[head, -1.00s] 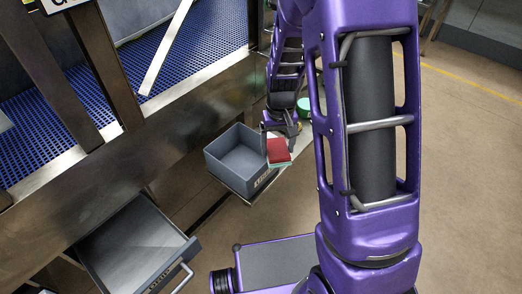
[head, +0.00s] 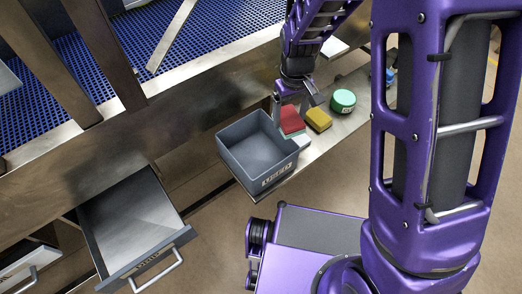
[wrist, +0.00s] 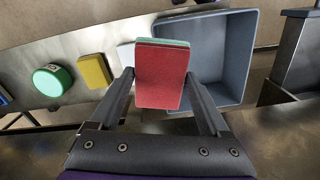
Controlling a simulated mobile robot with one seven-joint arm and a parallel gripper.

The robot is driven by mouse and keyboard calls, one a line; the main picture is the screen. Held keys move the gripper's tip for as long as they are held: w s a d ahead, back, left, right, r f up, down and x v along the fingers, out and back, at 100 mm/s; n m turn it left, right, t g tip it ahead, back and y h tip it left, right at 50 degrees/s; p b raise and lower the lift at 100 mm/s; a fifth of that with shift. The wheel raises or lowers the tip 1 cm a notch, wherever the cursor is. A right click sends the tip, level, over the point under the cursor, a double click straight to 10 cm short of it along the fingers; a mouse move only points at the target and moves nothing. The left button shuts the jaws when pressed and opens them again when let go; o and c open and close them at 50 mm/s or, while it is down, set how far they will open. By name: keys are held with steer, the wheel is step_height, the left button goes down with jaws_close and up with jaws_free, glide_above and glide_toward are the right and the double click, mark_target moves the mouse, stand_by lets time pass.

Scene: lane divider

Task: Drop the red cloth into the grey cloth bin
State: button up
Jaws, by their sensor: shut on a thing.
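The red cloth (head: 291,121) is a folded block with a pale green layer along one edge. In the wrist view the cloth (wrist: 160,80) sits between the two fingers of my gripper (wrist: 160,92), which is shut on it. In the head view my gripper (head: 297,108) is beside the right wall of the grey cloth bin (head: 234,164). The bin is open-topped, with a label on its front, and its visible inside looks empty. In the wrist view the cloth overlaps the left edge of the bin (wrist: 246,60); its height above the rim is hard to tell.
A yellow block (head: 319,119) and a green round tub (head: 343,100) stand on the metal shelf (head: 345,128) right of the bin. An open drawer (head: 130,225) is at lower left. A steel beam (head: 190,100) and blue conveyor belt lie behind the bin.

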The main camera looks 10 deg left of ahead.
steer(key=s+a+n, duration=0.3)
steer(key=a, duration=0.3)
step_height(320, 180, down, 6)
steer(key=b, duration=0.4)
steer(key=shift+a+r, duration=0.15)
steer(key=shift+r, duration=0.05)
steer(key=o, duration=1.2)
steer(key=shift+c, duration=0.2)
step_height(320, 180, up, 18)
steer(key=p, duration=0.2)
steer(key=shift+f+p, duration=0.25)
steer(key=shift+p, duration=0.1)
